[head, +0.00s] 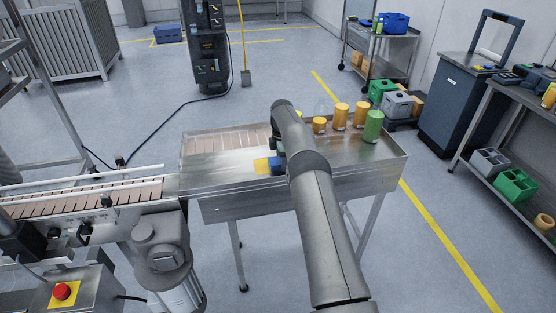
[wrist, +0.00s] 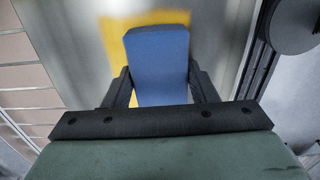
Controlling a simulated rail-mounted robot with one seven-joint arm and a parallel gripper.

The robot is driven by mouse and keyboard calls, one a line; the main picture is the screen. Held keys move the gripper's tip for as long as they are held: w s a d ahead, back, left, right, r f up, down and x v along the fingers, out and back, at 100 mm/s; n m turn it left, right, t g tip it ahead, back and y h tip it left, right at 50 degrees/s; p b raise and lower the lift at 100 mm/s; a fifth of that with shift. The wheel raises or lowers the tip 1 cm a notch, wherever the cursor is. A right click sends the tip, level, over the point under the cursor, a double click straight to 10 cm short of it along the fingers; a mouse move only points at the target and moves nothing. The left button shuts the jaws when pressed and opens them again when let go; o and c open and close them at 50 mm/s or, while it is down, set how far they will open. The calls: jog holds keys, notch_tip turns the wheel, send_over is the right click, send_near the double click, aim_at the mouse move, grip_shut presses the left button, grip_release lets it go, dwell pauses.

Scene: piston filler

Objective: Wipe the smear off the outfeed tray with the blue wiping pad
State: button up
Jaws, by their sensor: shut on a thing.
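The outfeed tray (head: 225,179) is a metal table with raised edges in the middle of the head view. A yellow smear (head: 261,166) lies on its surface, left of the blue wiping pad (head: 277,165). My gripper (wrist: 160,88) is shut on the blue pad (wrist: 158,62), with one black finger on each side. In the wrist view the yellow smear (wrist: 112,40) shows around the far end and left side of the pad. The pad is over or on the smear; I cannot tell whether it touches the tray. My arm hides part of the tray in the head view.
A slatted conveyor (head: 90,195) meets the tray at left. A red stop button (head: 62,291) sits at the lower left. The tray's front left surface is clear.

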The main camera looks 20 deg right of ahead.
aim_at(263, 168)
jog(key=shift+s+d+p, duration=0.2)
jog(key=shift+d+p, duration=0.45)
jog(key=shift+d, duration=2.4)
jog(key=shift+f, duration=0.15)
jog(key=shift+w+a+r+b, duration=0.1)
jog(key=shift+a+b, duration=0.35)
jog(key=shift+a, duration=1.3)
jog(key=shift+w+a+r+b, duration=0.1)
jog(key=shift+a+b, duration=0.3)
jog(key=shift+a, duration=1.3)
jog(key=shift+w+a+f, duration=0.15)
jog(key=shift+a, duration=2.15)
jog(key=shift+w+a, duration=0.2)
jog(key=shift+a, duration=2.4)
jog(key=shift+s+d, duration=0.15)
jog(key=shift+d, duration=1.65)
